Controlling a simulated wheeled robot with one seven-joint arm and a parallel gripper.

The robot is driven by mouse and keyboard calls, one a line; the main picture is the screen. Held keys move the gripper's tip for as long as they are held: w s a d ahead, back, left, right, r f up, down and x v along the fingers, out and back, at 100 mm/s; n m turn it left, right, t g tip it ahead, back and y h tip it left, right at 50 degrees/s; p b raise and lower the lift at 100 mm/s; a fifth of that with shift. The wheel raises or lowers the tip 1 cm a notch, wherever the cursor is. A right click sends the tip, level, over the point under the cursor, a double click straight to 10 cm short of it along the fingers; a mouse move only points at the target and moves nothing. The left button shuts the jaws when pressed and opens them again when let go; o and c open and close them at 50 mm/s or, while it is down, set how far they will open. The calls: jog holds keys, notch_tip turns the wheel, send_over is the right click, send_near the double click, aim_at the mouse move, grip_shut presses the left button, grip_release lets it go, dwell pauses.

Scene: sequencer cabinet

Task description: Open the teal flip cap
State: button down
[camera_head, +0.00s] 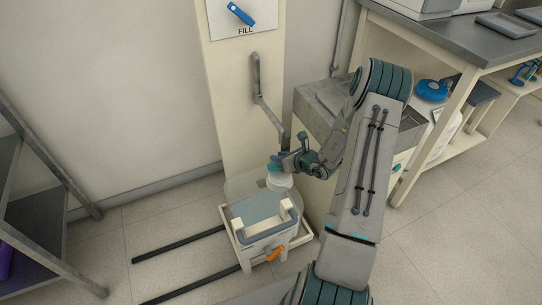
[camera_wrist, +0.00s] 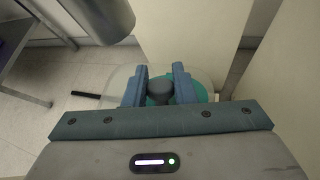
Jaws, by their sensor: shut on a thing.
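The teal flip cap (camera_head: 274,167) sits on top of a pale translucent container (camera_head: 243,188) in the head view. In the wrist view the teal cap (camera_wrist: 205,92) shows as a round disc behind and to the right of the fingers. My gripper (camera_head: 284,160) reaches in from the right at the cap. In the wrist view my gripper (camera_wrist: 161,84) has its two blue fingers on either side of a dark grey rounded piece (camera_wrist: 159,92), which looks like part of the cap. The fingers hide much of the cap, and its hinge cannot be made out.
The container stands in a cream wheeled cart (camera_head: 305,237) with an orange lever (camera_head: 273,254) at its front. A grey rack (camera_head: 40,205) stands left.

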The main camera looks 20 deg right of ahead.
jog(key=shift+w+a+r, duration=0.1)
jog(key=shift+w+r, duration=0.15)
jog(key=shift+w, duration=0.05)
jog(key=shift+w+r, duration=0.25)
jog(key=shift+w, duration=0.4)
jog(key=shift+w+r, duration=0.1)
dwell(0.4)
jog(key=c, duration=1.2)
grip_release()
jog(key=p+v, duration=0.2)
jog(key=v, duration=1.2)
jog(key=shift+p, duration=0.3)
